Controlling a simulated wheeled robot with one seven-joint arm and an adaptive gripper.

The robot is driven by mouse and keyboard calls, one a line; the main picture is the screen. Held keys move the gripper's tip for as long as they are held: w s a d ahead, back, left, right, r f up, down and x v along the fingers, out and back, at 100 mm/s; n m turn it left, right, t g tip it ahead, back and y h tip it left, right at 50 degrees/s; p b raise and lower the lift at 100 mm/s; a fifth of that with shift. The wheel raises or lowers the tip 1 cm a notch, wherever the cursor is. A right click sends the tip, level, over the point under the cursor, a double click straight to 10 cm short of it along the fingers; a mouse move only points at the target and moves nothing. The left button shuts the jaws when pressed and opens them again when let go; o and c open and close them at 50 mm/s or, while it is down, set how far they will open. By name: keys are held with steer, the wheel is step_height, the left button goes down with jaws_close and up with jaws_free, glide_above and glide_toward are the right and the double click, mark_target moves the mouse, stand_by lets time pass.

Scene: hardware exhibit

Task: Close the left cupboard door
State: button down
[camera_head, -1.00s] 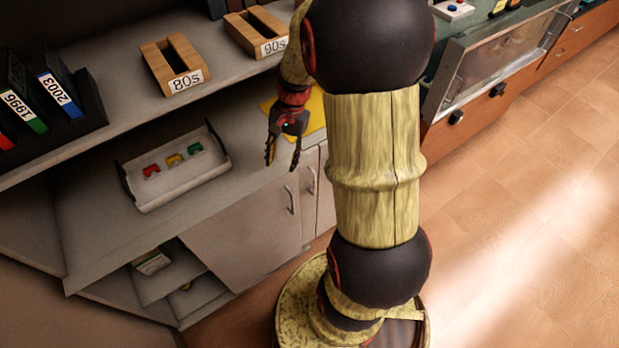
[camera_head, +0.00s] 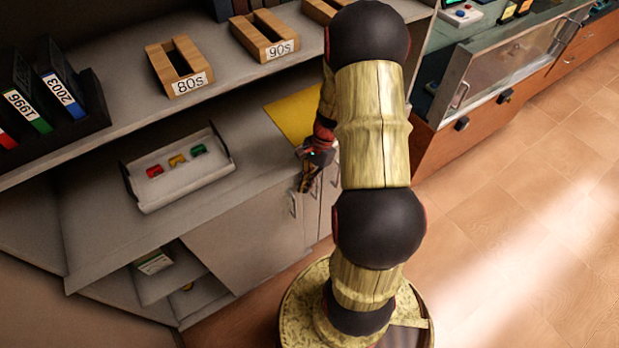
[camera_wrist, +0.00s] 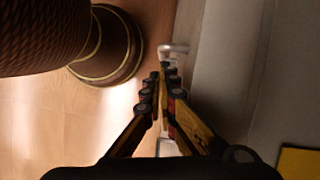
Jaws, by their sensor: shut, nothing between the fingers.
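A grey cupboard door (camera_head: 250,238) with a metal handle near its right edge shows in the head view, below the counter. An open compartment with shelves (camera_head: 165,280) shows to its left; I cannot tell the door's exact angle. My gripper (camera_head: 305,187) is shut and empty, pointing down at the counter's front edge, close to the handles and partly covering them. In the wrist view, my gripper (camera_wrist: 165,72) points along the grey cupboard fronts, with a pale metal handle (camera_wrist: 174,48) just beyond the fingertips. Contact cannot be told.
A white tray (camera_head: 178,200) with small coloured pieces and a yellow sheet (camera_head: 296,115) lie on the counter. Wooden holders (camera_head: 180,85) and binders (camera_head: 60,95) stand on the shelf above. A glass-fronted case (camera_head: 510,65) stands at right.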

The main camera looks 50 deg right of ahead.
mark_target(215, 219)
steer(key=shift+x, duration=1.1)
steer(key=shift+a, duration=0.1)
steer(key=w+a+p, duration=0.1)
steer(key=w+a, duration=0.1)
steer(key=a, duration=0.8)
steer(key=w+a+p, duration=0.1)
steer(key=w+a, duration=0.2)
steer(key=a, duration=0.8)
steer(key=w+a+p, duration=0.1)
steer(key=w+a, duration=0.1)
steer(key=a, duration=0.8)
steer(key=shift+w+a, duration=0.25)
steer(key=shift+w, duration=0.1)
steer(key=shift+r, duration=0.1)
steer(key=p+v, duration=0.9)
steer(key=v, duration=0.1)
steer(key=shift+d, duration=0.1)
